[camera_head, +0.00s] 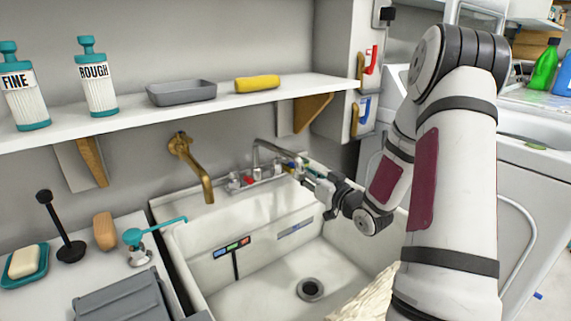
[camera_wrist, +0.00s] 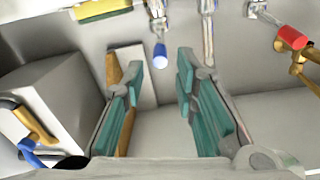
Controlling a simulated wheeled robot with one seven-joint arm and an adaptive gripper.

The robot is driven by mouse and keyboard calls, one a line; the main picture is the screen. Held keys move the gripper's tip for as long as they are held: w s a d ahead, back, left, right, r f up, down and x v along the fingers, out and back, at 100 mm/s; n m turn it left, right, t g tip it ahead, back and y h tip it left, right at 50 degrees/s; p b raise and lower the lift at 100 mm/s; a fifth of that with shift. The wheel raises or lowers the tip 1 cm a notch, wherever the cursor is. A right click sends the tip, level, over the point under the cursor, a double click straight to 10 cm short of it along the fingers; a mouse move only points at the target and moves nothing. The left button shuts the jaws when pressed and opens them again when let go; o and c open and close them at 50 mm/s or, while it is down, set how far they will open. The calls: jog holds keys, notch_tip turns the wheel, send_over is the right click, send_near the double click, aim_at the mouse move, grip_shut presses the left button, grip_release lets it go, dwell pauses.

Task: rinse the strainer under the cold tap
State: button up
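The chrome tap (camera_head: 262,150) is on the back wall of the white sink (camera_head: 215,285). Its red handle (camera_head: 248,180) is on the left and its blue handle (camera_head: 291,165) on the right. My gripper (camera_head: 303,174) is close to the blue handle, above the sink's back right. In the wrist view my gripper (camera_wrist: 159,72) is open and empty, with teal finger pads. The blue handle (camera_wrist: 160,53) shows just beyond the gap between the fingertips, apparently not touched. The red handle (camera_wrist: 292,38) is farther right there. I cannot make out a strainer in either view.
A brass spout (camera_head: 192,165) juts from the wall left of the tap. A shelf (camera_head: 215,106) with bottles, a grey tray and a yellow sponge runs above. Beige cloth-like material (camera_head: 368,298) is at the sink's front right. The sink floor around the drain (camera_head: 310,289) looks clear.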

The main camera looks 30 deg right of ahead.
aim_at(285, 162)
jog(key=w+b, duration=0.1)
jog(key=w, duration=0.9)
jog(key=shift+b, duration=0.3)
grip_shut()
